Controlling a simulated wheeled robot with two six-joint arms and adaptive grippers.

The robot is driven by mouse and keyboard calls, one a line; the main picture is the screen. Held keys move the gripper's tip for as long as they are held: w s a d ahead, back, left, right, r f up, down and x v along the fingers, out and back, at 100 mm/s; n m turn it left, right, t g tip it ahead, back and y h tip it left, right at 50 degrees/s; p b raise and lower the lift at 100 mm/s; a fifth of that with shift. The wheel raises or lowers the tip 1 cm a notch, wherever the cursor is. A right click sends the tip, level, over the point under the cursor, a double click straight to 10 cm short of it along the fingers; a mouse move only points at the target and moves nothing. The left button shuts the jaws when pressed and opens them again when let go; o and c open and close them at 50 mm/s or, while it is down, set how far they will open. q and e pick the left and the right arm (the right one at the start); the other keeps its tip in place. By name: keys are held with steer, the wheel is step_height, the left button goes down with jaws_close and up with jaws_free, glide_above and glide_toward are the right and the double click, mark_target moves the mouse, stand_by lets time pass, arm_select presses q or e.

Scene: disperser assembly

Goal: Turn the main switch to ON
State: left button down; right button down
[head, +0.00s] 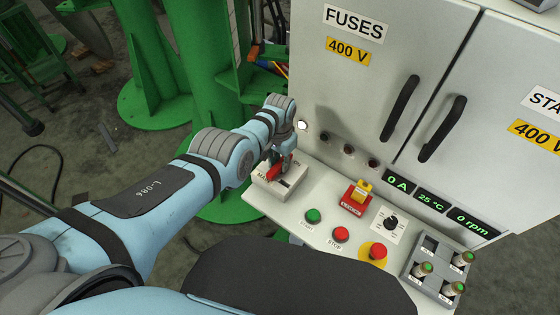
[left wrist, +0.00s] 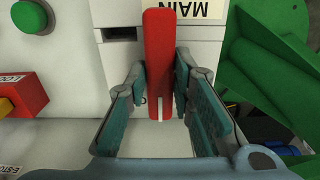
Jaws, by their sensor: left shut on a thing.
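The main switch is a light box (head: 287,190) at the left end of the control panel, with a red lever (head: 273,173). In the left wrist view the red lever (left wrist: 160,50) stands along the middle of the picture, beside a label reading MAIN (left wrist: 195,8). My left gripper (head: 281,165) is at the switch. In the left wrist view my left gripper (left wrist: 161,95) has its fingers on both sides of the lever and is shut on it. The fingers and wrist hide part of the switch in the head view. My right gripper is not in view.
Right of the switch are a green button (head: 313,215), a red stop button (head: 341,234), a red and yellow block (head: 356,198), a knob (head: 391,222) and an emergency stop (head: 378,251). The cabinet (head: 330,80) rises behind. Green machinery (head: 205,80) stands left.

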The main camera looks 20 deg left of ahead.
mark_target(280, 164)
arm_select(q)
steer(key=shift+s, duration=0.1)
steer(key=c, duration=1.4)
jaws_free()
steer(key=shift+r, duration=0.3)
step_height(280, 164, up, 11)
steer(key=shift+r, duration=0.2)
